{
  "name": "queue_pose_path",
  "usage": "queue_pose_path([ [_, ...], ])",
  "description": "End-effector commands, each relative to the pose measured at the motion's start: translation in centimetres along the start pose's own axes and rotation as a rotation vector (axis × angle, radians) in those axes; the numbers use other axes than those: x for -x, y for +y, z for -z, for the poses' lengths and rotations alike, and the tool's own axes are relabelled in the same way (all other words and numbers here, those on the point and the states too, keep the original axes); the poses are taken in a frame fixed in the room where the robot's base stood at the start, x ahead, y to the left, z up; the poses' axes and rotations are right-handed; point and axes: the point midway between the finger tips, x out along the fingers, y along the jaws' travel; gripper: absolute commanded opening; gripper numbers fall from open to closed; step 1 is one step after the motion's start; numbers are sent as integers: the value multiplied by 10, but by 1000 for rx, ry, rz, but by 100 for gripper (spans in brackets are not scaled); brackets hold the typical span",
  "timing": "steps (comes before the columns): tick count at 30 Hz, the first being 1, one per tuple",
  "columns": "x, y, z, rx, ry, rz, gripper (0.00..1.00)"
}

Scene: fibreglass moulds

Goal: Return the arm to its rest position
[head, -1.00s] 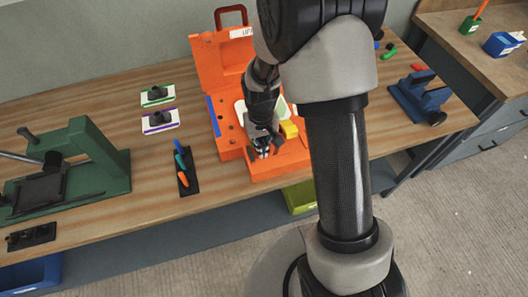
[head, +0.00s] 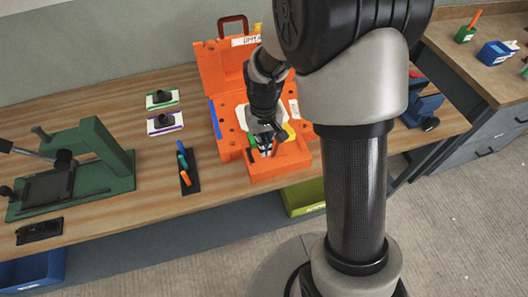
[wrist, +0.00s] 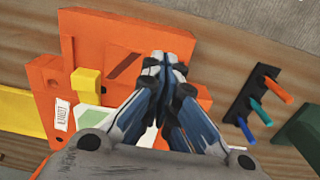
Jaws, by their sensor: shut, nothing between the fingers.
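My gripper (head: 265,148) hangs over the front part of the open orange case (head: 228,140) in the head view. In the wrist view my gripper (wrist: 165,62) points down with its fingertips together and nothing between them. It is above the orange surface of the case (wrist: 85,25); I cannot tell the exact height. A yellow block (wrist: 87,82) sits in the case beside the gripper, and in the head view it is partly hidden behind the gripper. My arm reaches over the table from the right and hides part of the case.
A green press (head: 90,165) stands on the bench (head: 130,205) at left. A black rack (head: 190,184) with coloured handles and two boards (head: 162,98) (head: 165,122) lie left of the case. A blue fixture (head: 422,108) is behind my arm at right.

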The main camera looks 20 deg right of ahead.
Motion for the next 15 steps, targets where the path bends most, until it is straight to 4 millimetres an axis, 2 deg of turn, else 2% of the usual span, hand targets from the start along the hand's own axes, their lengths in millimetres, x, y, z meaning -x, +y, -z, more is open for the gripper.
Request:
queue_pose_path([
  [1, 10, 0, 0, 0, 3, 0, 0],
  [4, 19, 0, 0, 0, 1, 0, 0],
  [15, 27, 0, -1, 0, 3, 0, 0],
])
